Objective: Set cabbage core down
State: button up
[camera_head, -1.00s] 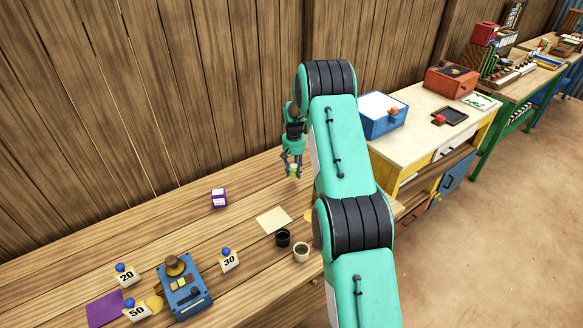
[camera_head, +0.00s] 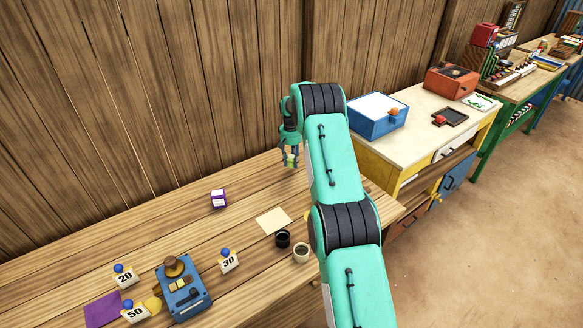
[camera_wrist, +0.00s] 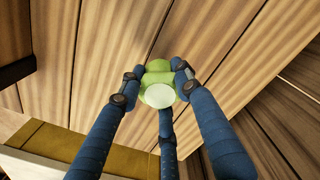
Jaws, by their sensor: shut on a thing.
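The cabbage core (camera_wrist: 158,88) is light green with a pale round end. In the wrist view it sits between the fingertips of my gripper (camera_wrist: 155,82), which is shut on it. In the head view my gripper (camera_head: 291,160) points down over the back right part of the wooden table (camera_head: 120,232), and the cabbage core (camera_head: 291,160) shows as a small pale green spot between the fingers. I cannot tell whether the core touches the tabletop.
A purple box (camera_head: 219,198), a cream sheet (camera_head: 273,221), a black cup (camera_head: 282,239) and a pale cup (camera_head: 301,253) stand left of my arm. A blue scale (camera_head: 184,292) and number cards (camera_head: 229,261) are at the front left. The plank wall (camera_head: 150,90) is close behind.

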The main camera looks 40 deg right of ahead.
aim_at(292, 166)
jog(key=shift+f+b, duration=0.45)
jog(key=shift+f, duration=1.35)
jog(key=o, duration=1.2)
jog(key=shift+f, duration=0.1)
jog(key=shift+c, duration=0.2)
notch_tip(292, 166, up, 12)
jog(key=shift+r+p, duration=0.15)
jog(key=shift+p, duration=0.95)
